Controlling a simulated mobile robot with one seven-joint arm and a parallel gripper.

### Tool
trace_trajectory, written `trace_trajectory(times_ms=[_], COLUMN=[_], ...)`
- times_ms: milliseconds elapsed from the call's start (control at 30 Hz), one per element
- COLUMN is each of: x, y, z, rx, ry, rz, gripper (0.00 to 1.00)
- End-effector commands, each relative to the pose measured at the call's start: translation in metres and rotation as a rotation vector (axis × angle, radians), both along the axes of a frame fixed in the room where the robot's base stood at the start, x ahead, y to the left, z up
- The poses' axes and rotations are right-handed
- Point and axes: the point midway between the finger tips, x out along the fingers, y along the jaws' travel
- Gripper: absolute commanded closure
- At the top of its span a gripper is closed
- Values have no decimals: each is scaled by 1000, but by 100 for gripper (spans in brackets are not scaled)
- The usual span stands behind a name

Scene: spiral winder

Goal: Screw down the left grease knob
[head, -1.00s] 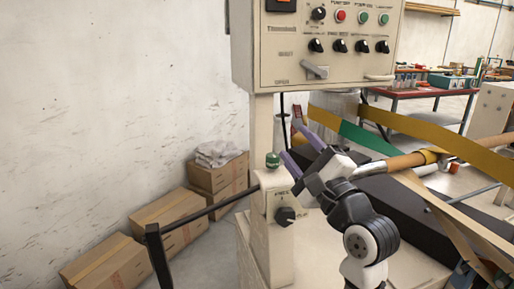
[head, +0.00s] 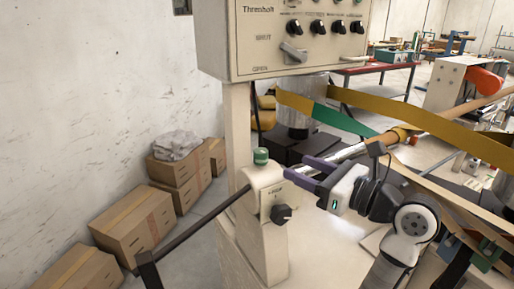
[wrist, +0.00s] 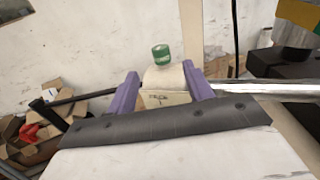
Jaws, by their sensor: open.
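The green grease knob (head: 261,156) stands upright on top of a beige housing (head: 266,182) at the left of the machine. My gripper (head: 297,168) is open and empty, with two purple fingers pointing left, just right of the housing and slightly below the knob. In the wrist view, the knob (wrist: 160,54) shows above and beyond the fingertips, centred between them. The housing's top lies in the gap between my fingers (wrist: 160,76). The fingers look apart from the knob.
A black selector (head: 281,214) sticks out of the housing below my fingers. A dark bar (head: 195,226) runs down-left from the housing. The control panel (head: 285,40) hangs above. A steel shaft and yellow-green strip (head: 345,128) lie behind my gripper. Cardboard boxes (head: 133,219) stand by the wall.

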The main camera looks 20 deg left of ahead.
Motion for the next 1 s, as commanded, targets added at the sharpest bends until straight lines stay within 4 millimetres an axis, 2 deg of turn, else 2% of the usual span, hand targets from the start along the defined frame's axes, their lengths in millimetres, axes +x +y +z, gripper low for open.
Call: trace_trajectory(times_ms=[300, 500, 700, 1000], x=[22, 35, 40, 41], y=[65, 96, 111, 113], z=[2, 2, 1, 0], rx=[0, 0, 0, 0], ry=[0, -1, -2, -2], rz=[5, 2, 0, -1], gripper=[49, 49, 49, 49])
